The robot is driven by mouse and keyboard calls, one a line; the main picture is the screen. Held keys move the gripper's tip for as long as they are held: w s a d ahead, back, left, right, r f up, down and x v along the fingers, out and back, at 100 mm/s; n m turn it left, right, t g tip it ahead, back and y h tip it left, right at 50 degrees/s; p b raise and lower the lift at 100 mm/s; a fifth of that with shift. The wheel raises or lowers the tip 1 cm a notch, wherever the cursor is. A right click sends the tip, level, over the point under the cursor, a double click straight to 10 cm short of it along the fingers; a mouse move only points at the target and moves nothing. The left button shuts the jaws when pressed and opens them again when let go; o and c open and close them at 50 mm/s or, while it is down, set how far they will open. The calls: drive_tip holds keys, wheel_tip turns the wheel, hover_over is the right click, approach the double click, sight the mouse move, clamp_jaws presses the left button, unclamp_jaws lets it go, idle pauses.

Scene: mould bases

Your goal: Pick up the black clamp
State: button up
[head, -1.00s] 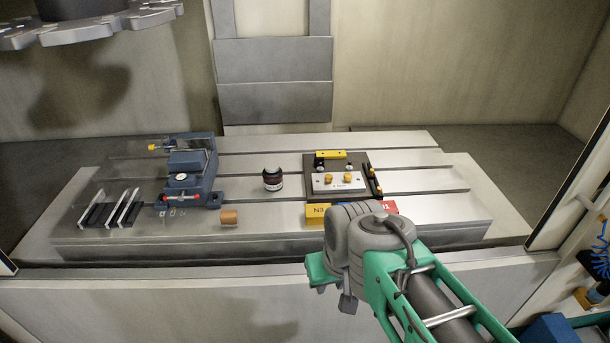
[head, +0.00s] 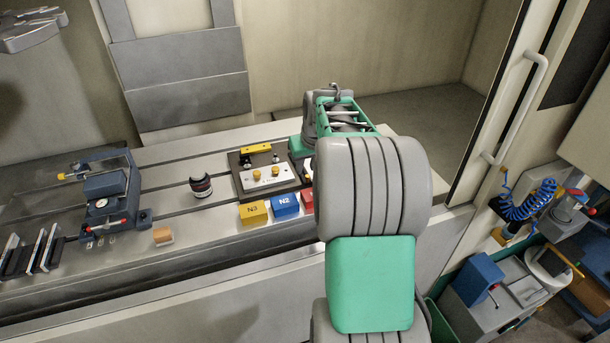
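A dark square base plate (head: 238,186) lies on the slotted machine table. A light plate with two yellow knobs (head: 268,177) sits on it, and a yellow bar (head: 256,149) lies along its back edge. Small black pieces (head: 246,160) show just in front of the yellow bar; I cannot tell whether one is the black clamp. The plate's right edge, where long black pieces with orange ends showed earlier, is hidden by my arm. My green and grey wrist hangs over that right side. My gripper's fingers do not show, so any hold is hidden.
Blocks in yellow (head: 254,212), blue (head: 285,205) and red (head: 307,201) stand along the table's front. The enclosure's door frame (head: 500,110) rises at the right.

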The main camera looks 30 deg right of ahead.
sight(304, 177)
drive_tip(key=x, duration=0.3)
drive_tip(key=shift+w+d+f+p, duration=0.1)
drive_tip(key=shift+w+f+p, duration=0.05)
drive_tip(key=shift+f+p, duration=0.2)
clamp_jaws()
